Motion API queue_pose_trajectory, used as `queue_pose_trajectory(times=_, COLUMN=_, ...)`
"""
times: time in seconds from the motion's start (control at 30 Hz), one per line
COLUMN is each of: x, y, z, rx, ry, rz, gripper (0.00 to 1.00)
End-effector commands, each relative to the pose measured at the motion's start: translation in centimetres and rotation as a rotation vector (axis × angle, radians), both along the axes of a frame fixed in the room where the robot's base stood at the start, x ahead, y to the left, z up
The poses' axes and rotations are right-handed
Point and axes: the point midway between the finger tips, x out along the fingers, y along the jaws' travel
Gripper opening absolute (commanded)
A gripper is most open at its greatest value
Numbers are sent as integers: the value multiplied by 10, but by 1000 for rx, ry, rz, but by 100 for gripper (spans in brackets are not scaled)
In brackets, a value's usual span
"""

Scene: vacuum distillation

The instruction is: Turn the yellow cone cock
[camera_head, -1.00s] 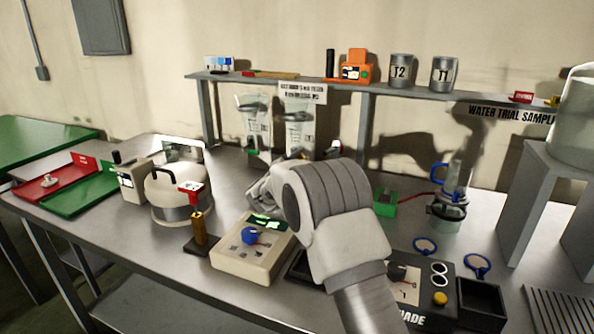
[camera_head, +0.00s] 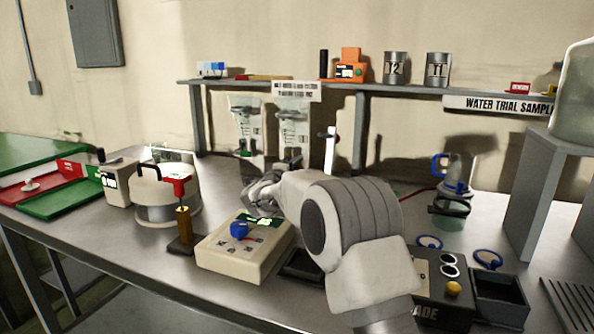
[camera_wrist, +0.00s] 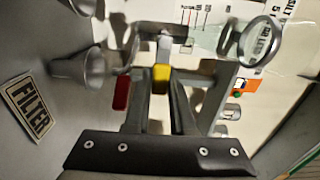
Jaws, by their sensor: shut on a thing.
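The yellow cone cock (camera_wrist: 161,74) shows as a small yellow piece in the wrist view, between the tips of my two dark fingers. My gripper (camera_wrist: 160,82) is shut on it. Grey metal and glass parts lie just beyond it. In the head view, my gripper (camera_head: 262,194) is behind the device with the blue knob and in front of the hanging glassware. The cock cannot be made out there.
A beige device with a blue knob (camera_head: 238,231) stands close in front of my gripper. Glass vessels (camera_head: 245,125) hang below the shelf (camera_head: 420,92). A brass post with a red top (camera_head: 183,220) stands to the left. A jar (camera_head: 450,206) stands at right.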

Motion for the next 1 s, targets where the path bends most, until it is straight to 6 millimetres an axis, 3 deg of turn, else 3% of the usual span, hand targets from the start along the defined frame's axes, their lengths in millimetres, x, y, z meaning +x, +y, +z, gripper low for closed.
queue_pose_trajectory(times=0.47, x=0, y=0, z=-1, rx=16, ry=-4, rz=-1, gripper=0)
queue_pose_trajectory(times=0.5, x=0, y=0, z=-1, rx=16, ry=-4, rz=-1, gripper=30)
queue_pose_trajectory(times=0.63, x=0, y=0, z=-1, rx=13, ry=-4, rz=0, gripper=52)
queue_pose_trajectory(times=1.0, x=0, y=0, z=0, rx=-6, ry=7, rz=0, gripper=52)
